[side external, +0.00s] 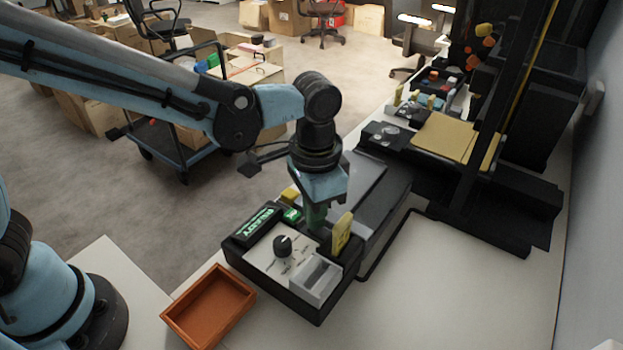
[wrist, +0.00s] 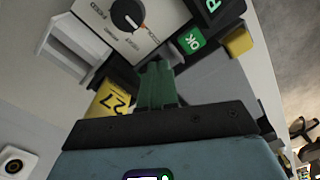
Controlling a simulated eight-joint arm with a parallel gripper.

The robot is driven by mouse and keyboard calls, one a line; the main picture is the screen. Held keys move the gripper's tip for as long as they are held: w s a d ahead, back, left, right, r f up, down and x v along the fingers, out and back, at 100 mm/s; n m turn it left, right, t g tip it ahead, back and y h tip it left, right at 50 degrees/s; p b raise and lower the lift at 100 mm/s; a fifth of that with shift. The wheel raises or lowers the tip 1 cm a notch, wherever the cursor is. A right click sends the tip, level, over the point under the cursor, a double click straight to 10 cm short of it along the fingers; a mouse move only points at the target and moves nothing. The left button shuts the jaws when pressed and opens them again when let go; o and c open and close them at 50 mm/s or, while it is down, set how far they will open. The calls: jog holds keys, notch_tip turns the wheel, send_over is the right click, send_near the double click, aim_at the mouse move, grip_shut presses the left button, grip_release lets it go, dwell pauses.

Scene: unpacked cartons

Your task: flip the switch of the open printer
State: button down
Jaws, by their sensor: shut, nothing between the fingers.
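A black-framed machine with a tall upright and a tan bed (side external: 445,140) stands at the right, apparently the open printer; I cannot make out a switch on it. My gripper (side external: 317,220) is shut and empty, pointing down over a nearer black control box (side external: 280,300). Its green fingertips (wrist: 158,75) are close to a yellow tag marked 27 (wrist: 108,100), also in the side view (side external: 342,232). The box has a black knob (side external: 283,245), a READY display (side external: 257,225), a green OK button (wrist: 192,40) and a yellow button (wrist: 238,42). Contact cannot be told.
A grey-white recessed part (side external: 316,280) sits at the box's front corner. An orange tray (side external: 210,305) lies left of the box. A black cable (side external: 385,250) runs along its right side. The white table (side external: 470,300) is clear at front right. Cartons (side external: 110,110) stand behind.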

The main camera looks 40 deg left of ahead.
jog(key=shift+f, duration=0.35)
jog(key=shift+r, duration=3.55)
jog(key=s+a+n+t, duration=0.2)
jog(key=a+n+t, duration=0.1)
jog(key=a, duration=0.7)
jog(key=s+a+n+t, duration=0.3)
jog(key=a+t, duration=0.1)
jog(key=a, duration=0.6)
jog(key=shift+a, duration=0.25)
